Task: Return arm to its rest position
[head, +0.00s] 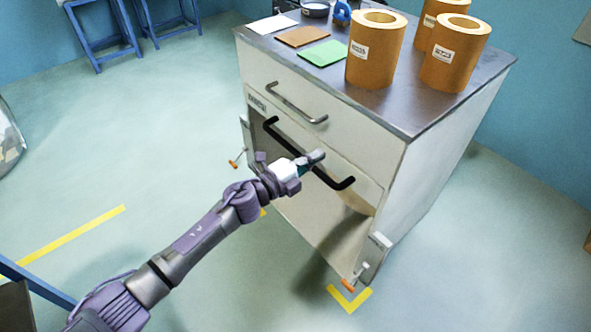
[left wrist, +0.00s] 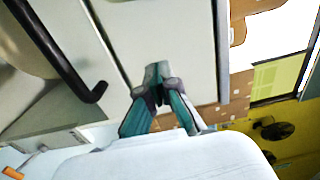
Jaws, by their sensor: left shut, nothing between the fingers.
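My left arm reaches in from the lower left of the head view. My left gripper (head: 318,156) is in front of the cabinet (head: 412,190), close to the long black handle (head: 290,148) of its lower front. In the left wrist view the gripper's teal-sided fingers (left wrist: 157,72) meet at their tips with nothing between them. There the black handle (left wrist: 62,55) lies to the left, apart from the fingers. My right gripper is in neither view.
Kraft rolls (head: 376,48) stand on the cabinet top (head: 430,108), beside a green sheet (head: 323,53) and a brown sheet (head: 302,36). The upper drawer has a grey handle (head: 296,103). Blue stools (head: 100,28) stand at the back left. Open floor (head: 110,150) lies left of the cabinet.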

